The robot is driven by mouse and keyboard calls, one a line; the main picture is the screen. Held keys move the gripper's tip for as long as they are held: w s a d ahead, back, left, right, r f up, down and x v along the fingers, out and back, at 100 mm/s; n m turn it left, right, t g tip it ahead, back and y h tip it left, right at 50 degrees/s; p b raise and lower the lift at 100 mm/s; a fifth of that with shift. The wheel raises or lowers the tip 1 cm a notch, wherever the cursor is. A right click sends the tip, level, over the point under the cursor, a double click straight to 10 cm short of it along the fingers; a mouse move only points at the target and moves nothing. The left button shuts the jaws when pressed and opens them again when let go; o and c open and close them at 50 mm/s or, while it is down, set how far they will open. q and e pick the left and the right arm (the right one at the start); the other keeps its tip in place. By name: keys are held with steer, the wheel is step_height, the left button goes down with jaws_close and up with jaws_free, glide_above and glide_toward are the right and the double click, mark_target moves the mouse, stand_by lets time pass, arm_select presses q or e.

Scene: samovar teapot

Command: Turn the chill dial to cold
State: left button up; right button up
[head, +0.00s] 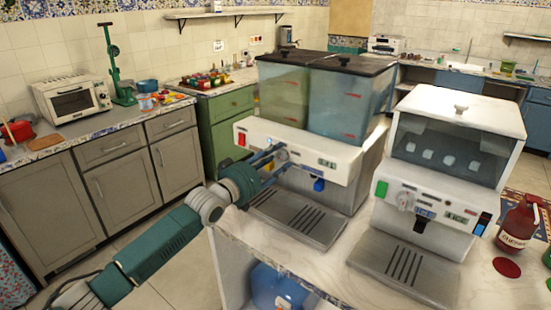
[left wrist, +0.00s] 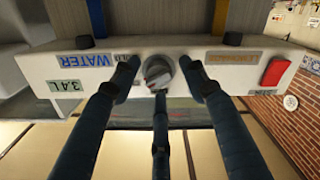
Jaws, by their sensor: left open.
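The chill dial (left wrist: 158,72), a round grey knob, is on the white front panel (left wrist: 240,66) of the two-tank drink dispenser. In the head view the dial (head: 281,155) shows partly behind my fingers. My left gripper (head: 272,160) reaches the panel from the left. In the left wrist view the gripper (left wrist: 162,80) is open, with dark blue fingers spread left, right and below the dial. The fingertips are close to the knob; I cannot tell whether they touch it. The panel appears upside down there. My right gripper is not in view.
A red button (left wrist: 276,72) and a WATER label (left wrist: 88,60) flank the dial. An ice machine (head: 430,205) with its own knob stands to the right on the counter (head: 320,268). A red bottle (head: 516,225) stands at the far right. Open floor lies between counters.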

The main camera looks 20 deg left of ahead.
arm_select(q)
steer(key=shift+c, duration=0.5)
jaws_close()
